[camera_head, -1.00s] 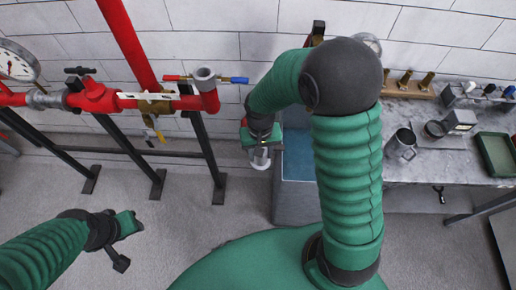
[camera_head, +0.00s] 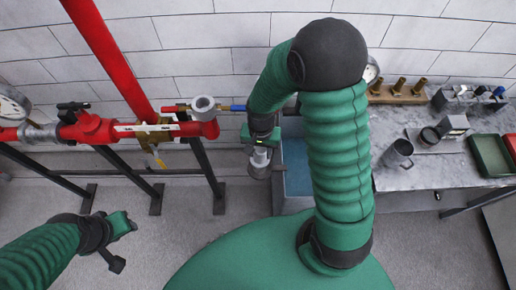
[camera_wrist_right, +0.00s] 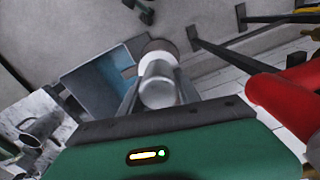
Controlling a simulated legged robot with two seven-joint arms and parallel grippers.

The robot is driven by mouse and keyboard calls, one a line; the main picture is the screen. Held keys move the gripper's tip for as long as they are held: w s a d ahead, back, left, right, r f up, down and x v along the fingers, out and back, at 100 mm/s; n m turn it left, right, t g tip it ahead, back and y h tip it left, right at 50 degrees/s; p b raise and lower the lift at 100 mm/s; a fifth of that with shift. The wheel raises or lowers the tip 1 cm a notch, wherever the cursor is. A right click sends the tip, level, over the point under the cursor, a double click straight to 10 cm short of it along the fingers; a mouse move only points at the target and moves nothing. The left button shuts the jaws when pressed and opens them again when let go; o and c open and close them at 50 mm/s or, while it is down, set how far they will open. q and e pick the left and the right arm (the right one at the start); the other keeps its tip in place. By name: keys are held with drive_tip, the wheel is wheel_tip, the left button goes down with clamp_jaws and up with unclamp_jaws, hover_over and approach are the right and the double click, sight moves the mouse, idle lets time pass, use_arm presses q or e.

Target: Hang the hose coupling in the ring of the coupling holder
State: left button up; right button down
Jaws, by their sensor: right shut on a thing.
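My right gripper (camera_head: 260,146) points down and is shut on the hose coupling (camera_head: 260,157), a short pale metal cylinder with a wider grey end. In the right wrist view the coupling (camera_wrist_right: 159,83) sticks out beyond the green gripper body, with the blue-lined bin behind it. The coupling hangs near the left edge of that bin, right of the red pipe's end. I cannot make out a coupling holder ring for sure in either view. My left gripper (camera_head: 122,240) is at lower left, over the floor; its jaws are unclear.
The red pipe (camera_head: 95,128) on black stands ends in an elbow with an upturned grey mouth (camera_head: 203,103). A grey bin with a blue inside (camera_head: 297,170) stands beside it. The bench (camera_head: 425,175) at right holds a mug (camera_head: 398,152), a green tray (camera_head: 488,154) and brass fittings.

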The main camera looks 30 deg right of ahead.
drive_tip(key=shift+s+d+r, duration=0.1)
drive_tip(key=shift+d+f, duration=0.1)
drive_tip(key=shift+f, duration=0.15)
drive_tip(key=shift+w+f+b, duration=0.3)
drive_tip(key=shift+f+b, duration=0.1)
drive_tip(key=shift+f, duration=0.2)
drive_tip(key=shift+w+f+b, duration=0.25)
drive_tip(key=shift+f+b, duration=0.1)
drive_tip(key=shift+f, duration=0.55)
drive_tip(key=shift+s+a+f+b, duration=0.1)
drive_tip(key=shift+s+f+b, duration=0.05)
drive_tip(key=shift+f+b, duration=0.35)
drive_tip(key=shift+s+a+f+b, duration=0.1)
drive_tip(key=shift+s+f+b, duration=0.05)
drive_tip(key=shift+f+b, duration=0.25)
drive_tip(key=shift+w+d+f+b, duration=0.15)
drive_tip(key=shift+f+b, duration=0.9)
drive_tip(key=shift+f, duration=0.45)
